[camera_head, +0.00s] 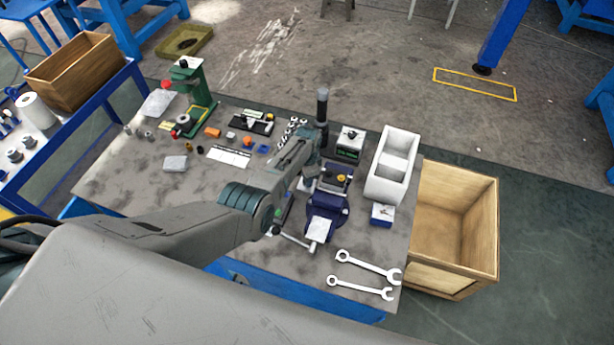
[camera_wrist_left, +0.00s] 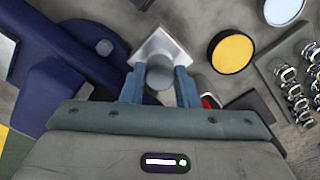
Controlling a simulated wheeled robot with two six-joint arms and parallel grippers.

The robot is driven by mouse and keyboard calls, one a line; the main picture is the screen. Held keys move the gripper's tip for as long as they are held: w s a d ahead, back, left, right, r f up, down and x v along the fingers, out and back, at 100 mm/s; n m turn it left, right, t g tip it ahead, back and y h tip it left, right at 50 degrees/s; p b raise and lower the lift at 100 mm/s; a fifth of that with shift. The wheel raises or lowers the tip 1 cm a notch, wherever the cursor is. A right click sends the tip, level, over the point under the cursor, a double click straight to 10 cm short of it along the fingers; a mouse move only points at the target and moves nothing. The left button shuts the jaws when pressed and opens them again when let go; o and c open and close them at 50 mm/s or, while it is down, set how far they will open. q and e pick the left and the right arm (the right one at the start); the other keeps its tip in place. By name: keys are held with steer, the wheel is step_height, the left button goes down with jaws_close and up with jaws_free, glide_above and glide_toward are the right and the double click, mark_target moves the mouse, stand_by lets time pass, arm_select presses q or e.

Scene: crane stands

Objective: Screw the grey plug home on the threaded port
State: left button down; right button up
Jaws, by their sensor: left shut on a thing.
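The grey plug (camera_wrist_left: 160,73) is a short round cylinder in the left wrist view. My left gripper (camera_wrist_left: 159,88) has its two blue fingers shut on the plug's sides. Directly behind the plug is a pale metal square block (camera_wrist_left: 151,45), beside the blue vise (camera_wrist_left: 62,60). The plug overlaps the block's lower part, and no thread shows, so I cannot tell how far the plug is seated. In the head view my left arm reaches over the bench near the vise (camera_head: 325,220); the plug cannot be made out there. My right gripper is not in view.
A round yellow-topped piece (camera_wrist_left: 232,52) sits right of the block. On the bench (camera_head: 118,178), a dark upright post (camera_head: 322,106), a white bin (camera_head: 399,141) and two wrenches (camera_head: 368,266) surround the work area. A wooden crate (camera_head: 455,225) stands right of the bench.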

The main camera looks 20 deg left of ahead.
arm_select(q)
steer(key=shift+m, duration=0.3)
steer(key=m, duration=0.3)
steer(key=shift+m, duration=1)
steer(key=shift+m, duration=1)
steer(key=c, duration=1)
jaws_free()
steer(key=shift+c, duration=0.2)
